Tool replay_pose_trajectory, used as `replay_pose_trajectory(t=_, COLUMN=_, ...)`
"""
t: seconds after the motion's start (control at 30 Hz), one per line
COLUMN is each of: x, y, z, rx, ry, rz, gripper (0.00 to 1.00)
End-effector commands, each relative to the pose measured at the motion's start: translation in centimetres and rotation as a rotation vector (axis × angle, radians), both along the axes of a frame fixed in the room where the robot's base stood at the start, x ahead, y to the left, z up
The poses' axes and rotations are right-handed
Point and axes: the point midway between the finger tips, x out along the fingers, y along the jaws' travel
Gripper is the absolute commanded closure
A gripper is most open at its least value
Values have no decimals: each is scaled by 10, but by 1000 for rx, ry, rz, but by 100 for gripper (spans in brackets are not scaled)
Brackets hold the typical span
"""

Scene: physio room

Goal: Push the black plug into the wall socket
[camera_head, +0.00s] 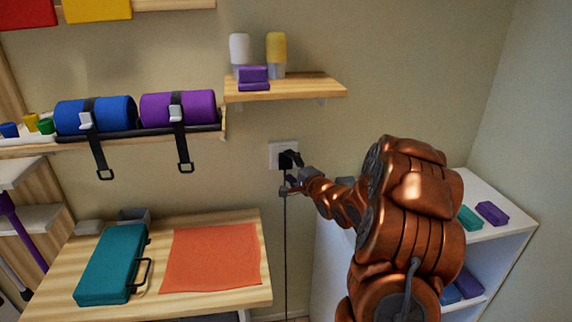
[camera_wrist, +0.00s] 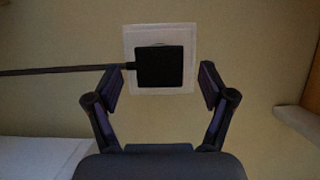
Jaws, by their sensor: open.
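The black plug (camera_wrist: 160,67) sits at the white wall socket (camera_wrist: 160,30) in the wrist view, covering most of its middle. Its dark cord (camera_wrist: 60,71) runs off to the left there. In the head view the socket (camera_head: 276,148) is on the wall below the small shelf, with the plug (camera_head: 287,160) partly hidden by my gripper (camera_head: 292,174). The cord (camera_head: 286,240) hangs straight down. My gripper is open, with its fingers (camera_wrist: 160,84) on either side of the plug and gaps between. I cannot tell how deep the plug sits.
A wooden shelf (camera_head: 315,88) with bottles and purple blocks is above the socket. A wooden table (camera_head: 195,222) with a teal case (camera_head: 112,264) and an orange cloth (camera_head: 210,258) stands below left. A white shelf unit (camera_head: 500,238) stands to the right, behind my arm.

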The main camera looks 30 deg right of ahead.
Motion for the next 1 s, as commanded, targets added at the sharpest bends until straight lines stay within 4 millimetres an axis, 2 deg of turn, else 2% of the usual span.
replay_pose_trajectory(t=0.2, x=-39, y=0, z=0, rx=1, ry=2, rz=-3, gripper=18)
replay_pose_trajectory(t=0.5, x=-79, y=0, z=1, rx=0, ry=0, rz=-2, gripper=18)
replay_pose_trajectory(t=0.7, x=-92, y=1, z=0, rx=1, ry=1, rz=0, gripper=18)
replay_pose_trajectory(t=1.0, x=-95, y=2, z=0, rx=1, ry=2, rz=1, gripper=18)
